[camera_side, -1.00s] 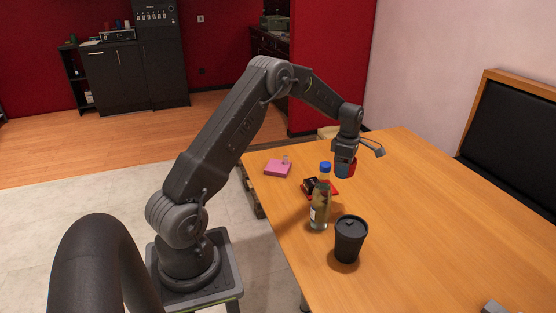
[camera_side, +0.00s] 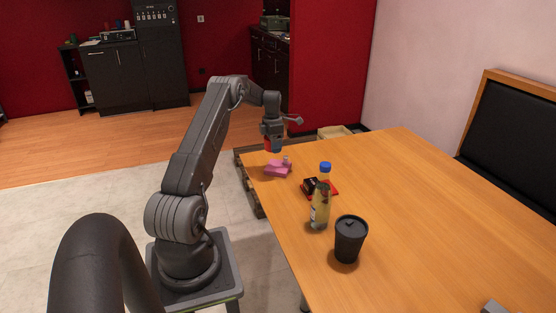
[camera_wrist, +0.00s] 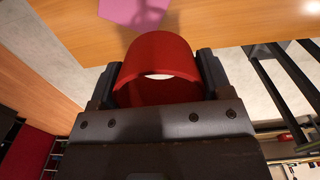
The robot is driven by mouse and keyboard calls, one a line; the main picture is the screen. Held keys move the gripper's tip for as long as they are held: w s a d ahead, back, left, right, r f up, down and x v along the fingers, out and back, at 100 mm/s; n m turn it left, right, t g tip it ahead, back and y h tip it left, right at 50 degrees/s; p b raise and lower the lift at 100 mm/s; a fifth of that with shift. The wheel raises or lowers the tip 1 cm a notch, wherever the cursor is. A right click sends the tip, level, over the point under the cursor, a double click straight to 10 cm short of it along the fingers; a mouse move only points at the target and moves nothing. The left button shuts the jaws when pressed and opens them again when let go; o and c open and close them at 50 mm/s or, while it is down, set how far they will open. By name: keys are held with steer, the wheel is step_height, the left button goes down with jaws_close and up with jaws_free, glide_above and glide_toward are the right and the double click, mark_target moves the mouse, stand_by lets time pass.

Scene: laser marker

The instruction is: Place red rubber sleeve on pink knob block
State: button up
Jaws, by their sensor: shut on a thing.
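The pink knob block (camera_side: 279,170) lies near the table's far left edge, with a small knob (camera_side: 287,160) standing up on its right part. In the wrist view the pink block (camera_wrist: 135,12) is at the top, partly cut off by the frame edge. My gripper (camera_side: 272,146) is above and slightly left of the knob. It is shut on the red rubber sleeve (camera_wrist: 162,58), a hollow ring that sits between both fingers in the wrist view. In the side view only a little of the red sleeve (camera_side: 267,146) shows. The sleeve appears apart from the block.
A clear bottle with a blue cap (camera_side: 321,203) and a black cup (camera_side: 349,240) stand nearer on the wooden table (camera_side: 440,215). A red and black item (camera_side: 318,187) lies behind the bottle. The table's right side is mostly clear.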

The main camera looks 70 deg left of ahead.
mark_target(273, 171)
step_height(273, 171, down, 10)
steer(key=shift+f, duration=0.1)
stand_by(0.4)
steer(key=shift+f, duration=0.1)
steer(key=o, duration=0.9)
